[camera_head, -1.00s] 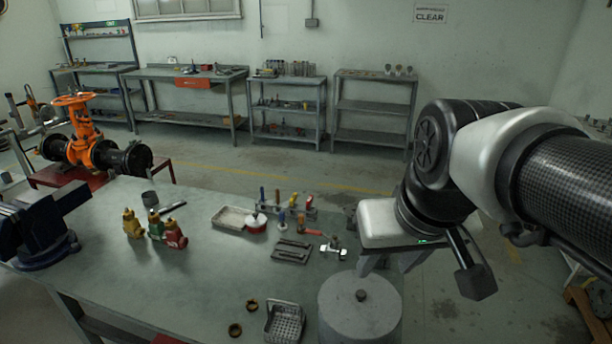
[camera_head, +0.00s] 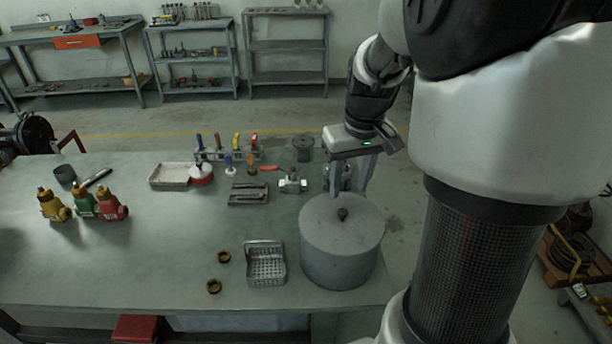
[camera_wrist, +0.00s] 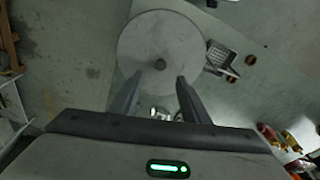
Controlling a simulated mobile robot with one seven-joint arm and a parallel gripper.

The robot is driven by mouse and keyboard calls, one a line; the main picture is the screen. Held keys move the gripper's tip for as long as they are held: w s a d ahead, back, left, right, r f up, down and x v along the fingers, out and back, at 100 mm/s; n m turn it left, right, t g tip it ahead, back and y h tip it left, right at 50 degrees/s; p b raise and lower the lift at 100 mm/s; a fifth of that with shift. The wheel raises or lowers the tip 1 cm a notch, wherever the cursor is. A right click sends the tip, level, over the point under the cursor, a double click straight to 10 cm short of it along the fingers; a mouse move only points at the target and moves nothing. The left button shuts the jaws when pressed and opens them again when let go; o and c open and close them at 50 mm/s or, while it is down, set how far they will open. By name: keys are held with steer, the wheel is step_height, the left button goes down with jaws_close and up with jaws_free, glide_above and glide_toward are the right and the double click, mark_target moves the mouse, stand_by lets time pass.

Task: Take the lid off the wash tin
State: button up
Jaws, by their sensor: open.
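The wash tin (camera_head: 339,262) is a wide grey cylinder at the right front of the bench. Its flat round lid (camera_head: 325,228) is on top, with a small dark knob (camera_head: 342,214) at the middle. In the wrist view the lid (camera_wrist: 150,35) shows from above, with the knob (camera_wrist: 160,64) just beyond the fingertips. My gripper (camera_head: 348,194) is open and empty, fingers pointing down, above the far side of the tin. In the wrist view my gripper (camera_wrist: 155,80) has its fingers apart, and the knob lies between their lines. Contact with the lid cannot be told.
A wire basket (camera_head: 265,264) and two brass rings (camera_head: 219,271) lie left of the tin. A metal fitting (camera_head: 292,182), a slotted block (camera_head: 248,194) and a tool rack (camera_head: 228,155) stand behind. The bench's left front is clear.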

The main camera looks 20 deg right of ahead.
mark_target(343, 211)
steer(key=f, duration=0.5)
steer(key=w+f, duration=0.1)
steer(key=f, duration=0.2)
steer(key=shift+w+f+b, duration=0.1)
steer(key=shift+b, duration=0.2)
jaws_close()
